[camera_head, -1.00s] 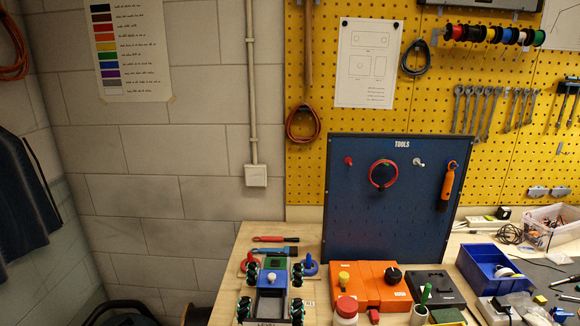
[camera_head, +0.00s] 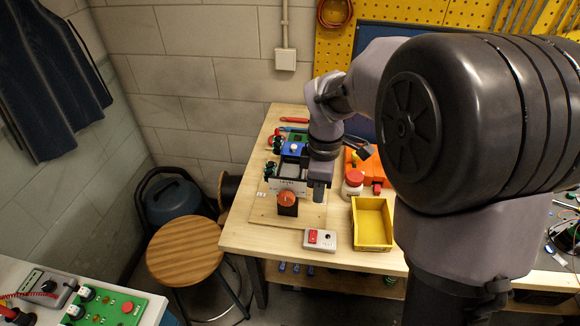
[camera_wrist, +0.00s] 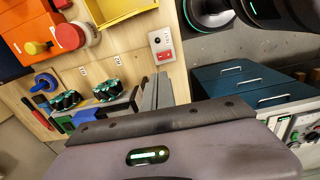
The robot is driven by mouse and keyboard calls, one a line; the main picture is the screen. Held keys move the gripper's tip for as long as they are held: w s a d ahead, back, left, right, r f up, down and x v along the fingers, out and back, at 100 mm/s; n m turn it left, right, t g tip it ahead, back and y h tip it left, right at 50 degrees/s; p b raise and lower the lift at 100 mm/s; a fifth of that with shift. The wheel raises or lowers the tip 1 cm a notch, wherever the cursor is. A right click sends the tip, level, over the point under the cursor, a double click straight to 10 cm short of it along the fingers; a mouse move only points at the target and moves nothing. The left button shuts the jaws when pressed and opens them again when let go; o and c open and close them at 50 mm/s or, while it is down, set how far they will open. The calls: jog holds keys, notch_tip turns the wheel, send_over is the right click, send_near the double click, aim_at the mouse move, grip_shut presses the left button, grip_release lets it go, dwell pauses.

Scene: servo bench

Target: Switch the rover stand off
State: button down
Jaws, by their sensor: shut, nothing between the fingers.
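The rover (camera_head: 292,155), with dark wheels and blue and green parts, sits on a wooden board (camera_head: 262,212) at the bench's left end. A black block with an orange round top (camera_head: 287,200) stands at its front. A small pale box with a red rocker and a black knob, the switch box (camera_head: 331,245), lies at the bench's front edge. It also shows in the wrist view (camera_wrist: 154,36); I cannot tell the rocker's position. My gripper (camera_head: 319,194) is shut and empty, pointing down beside the rover's right side, behind the switch box. Its grey fingers show in the wrist view (camera_wrist: 157,93).
A yellow tray (camera_head: 373,205) stands right of the switch box. Behind it are a red button on a pale base (camera_head: 353,181) and an orange box (camera_head: 372,166). A wooden stool (camera_head: 185,250) is left of the bench. My arm hides much of the bench's right side.

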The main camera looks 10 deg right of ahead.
aim_at(314, 232)
jog(key=shift+w+f, duration=0.1)
jog(key=shift+f, duration=0.1)
notch_tip(314, 232, down, 14)
jog(key=b, duration=0.6)
jog(key=shift+f, duration=0.15)
dwell(0.4)
jog(key=shift+s+a+r, duration=0.2)
jog(key=shift+s+r, duration=0.05)
jog(key=shift+s, duration=0.45)
